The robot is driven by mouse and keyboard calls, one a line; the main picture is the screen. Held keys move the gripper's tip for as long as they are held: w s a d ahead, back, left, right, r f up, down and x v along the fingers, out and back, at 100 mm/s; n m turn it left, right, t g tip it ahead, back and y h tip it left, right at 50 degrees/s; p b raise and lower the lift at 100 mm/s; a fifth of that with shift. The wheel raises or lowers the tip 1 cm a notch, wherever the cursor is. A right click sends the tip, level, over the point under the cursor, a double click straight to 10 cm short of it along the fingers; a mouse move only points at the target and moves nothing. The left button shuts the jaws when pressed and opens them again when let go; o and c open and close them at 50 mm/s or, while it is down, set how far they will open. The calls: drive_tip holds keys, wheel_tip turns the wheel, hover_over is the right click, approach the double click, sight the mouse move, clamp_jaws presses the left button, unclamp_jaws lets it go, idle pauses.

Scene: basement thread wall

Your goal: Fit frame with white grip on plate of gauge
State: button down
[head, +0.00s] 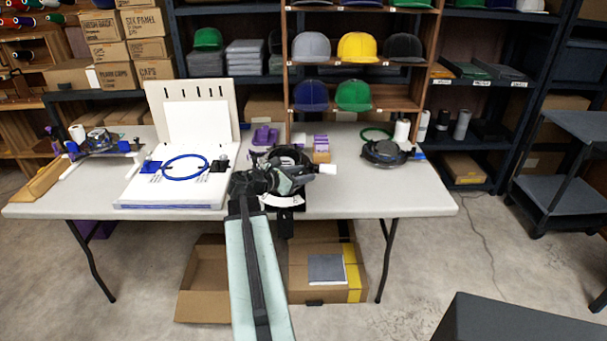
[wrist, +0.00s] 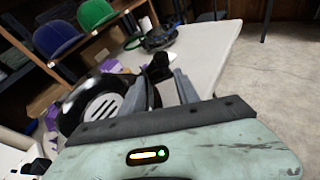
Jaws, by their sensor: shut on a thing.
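My gripper (head: 292,180) is over the front middle of the table. In the wrist view its two grey fingers (wrist: 163,88) are close around a dark part, whose exact hold is hard to see. A round black frame (head: 287,156) sits at the gripper; it also shows left of the fingers in the wrist view (wrist: 68,115). A white grip (head: 327,168) sticks out to the right there. A black stand with a curved white scale (head: 284,201), apparently the gauge, is below, largely hidden by my arm. I cannot tell whether frame and plate touch.
A white board with a blue hoop (head: 185,168) lies left. A second dark ring (head: 384,152) with an upright white roll (head: 402,133) stands right. Purple parts (head: 265,135) and a small box (head: 321,149) are behind the gripper. The table's right front (head: 410,193) is clear.

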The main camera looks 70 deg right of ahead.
drive_tip(key=c, duration=0.8)
unclamp_jaws()
drive_tip(key=p+v, duration=0.2)
drive_tip(key=v, duration=0.5)
drive_tip(key=shift+w+a, duration=0.25)
drive_tip(key=shift+a, duration=0.05)
